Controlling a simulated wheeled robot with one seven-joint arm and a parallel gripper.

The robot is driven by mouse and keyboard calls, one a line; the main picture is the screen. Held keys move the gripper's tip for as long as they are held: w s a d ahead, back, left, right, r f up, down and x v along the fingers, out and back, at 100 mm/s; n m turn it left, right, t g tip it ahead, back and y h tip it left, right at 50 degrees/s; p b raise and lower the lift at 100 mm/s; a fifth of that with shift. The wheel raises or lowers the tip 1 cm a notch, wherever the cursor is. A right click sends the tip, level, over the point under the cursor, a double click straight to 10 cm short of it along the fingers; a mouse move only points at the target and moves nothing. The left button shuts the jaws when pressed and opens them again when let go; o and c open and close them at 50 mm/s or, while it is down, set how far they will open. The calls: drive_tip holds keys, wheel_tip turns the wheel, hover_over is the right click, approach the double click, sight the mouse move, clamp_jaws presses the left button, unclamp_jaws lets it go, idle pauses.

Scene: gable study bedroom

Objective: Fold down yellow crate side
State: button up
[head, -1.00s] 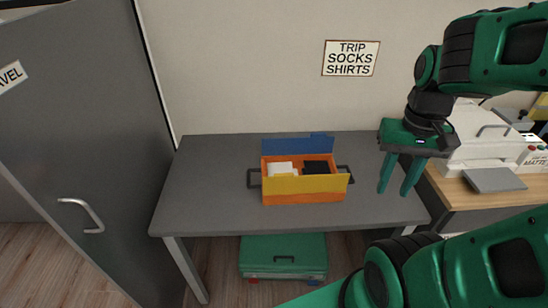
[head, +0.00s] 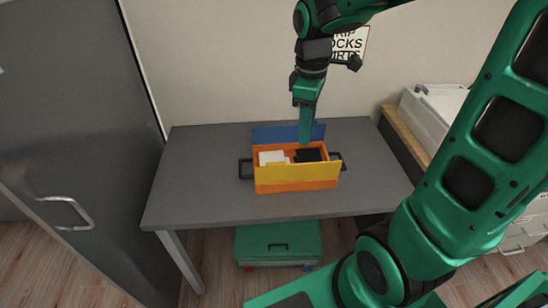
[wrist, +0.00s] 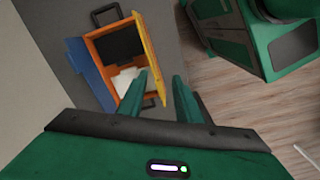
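The orange crate (head: 300,187) stands on the grey table. Its yellow side (head: 296,174) is raised along the front, and its blue side (head: 270,136) stands up at the back. White and black folded items lie inside. In the wrist view the crate is at upper left, with the yellow side (wrist: 148,50) facing the fingers. My gripper (head: 304,141) is over the crate in the head view, fingers pointing down.
The grey table (head: 200,190) is clear to the left and right of the crate. Black handles (head: 246,168) stick out at the crate's ends. A green case (head: 278,243) lies under the table. A grey door (head: 70,110) is at left, a wooden counter (head: 397,130) at right.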

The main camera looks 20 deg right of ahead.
sight(276, 163)
drive_tip(key=w+a+f+n, duration=0.2)
drive_tip(key=w+a+n, duration=0.2)
drive_tip(key=a+n, duration=0.15)
drive_tip(key=shift+m, duration=0.25)
drive_tip(key=f, duration=1)
drive_tip(key=shift+w+a, duration=0.25)
drive_tip(key=shift+a, duration=0.15)
